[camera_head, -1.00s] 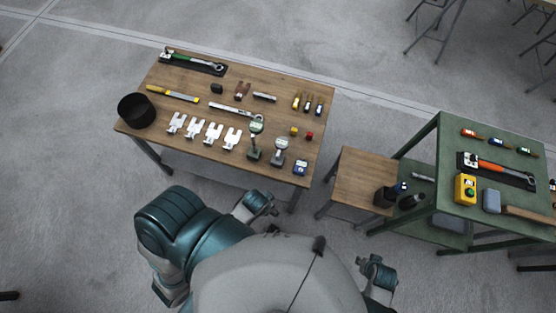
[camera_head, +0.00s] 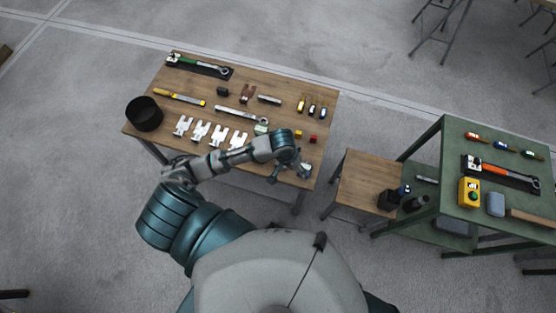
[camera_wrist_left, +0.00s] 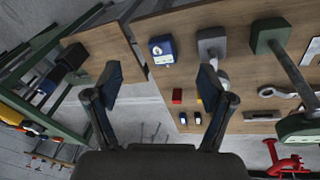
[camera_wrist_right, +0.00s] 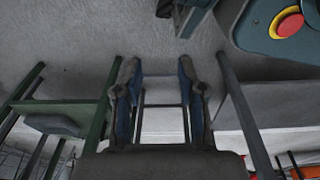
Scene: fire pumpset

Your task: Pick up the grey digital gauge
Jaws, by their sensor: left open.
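The grey digital gauge (camera_wrist_left: 211,41) lies on the wooden table, its base and stem showing in the left wrist view near the right fingertip. That finger hides its lower part, and I cannot tell whether they touch. In the head view my left arm and gripper hide the gauge. My left gripper (camera_head: 289,174) is over the table's near right corner. Its fingers (camera_wrist_left: 158,82) are wide apart with nothing between them. My right gripper (camera_wrist_right: 158,66) is open and empty, away from the table, and out of the head view.
A green gauge (camera_wrist_left: 270,36) and a small blue device (camera_wrist_left: 162,50) flank the grey gauge. Red (camera_head: 313,139) and yellow (camera_head: 298,133) blocks lie behind my gripper. A stool (camera_head: 366,179) and green table (camera_head: 451,145) stand right.

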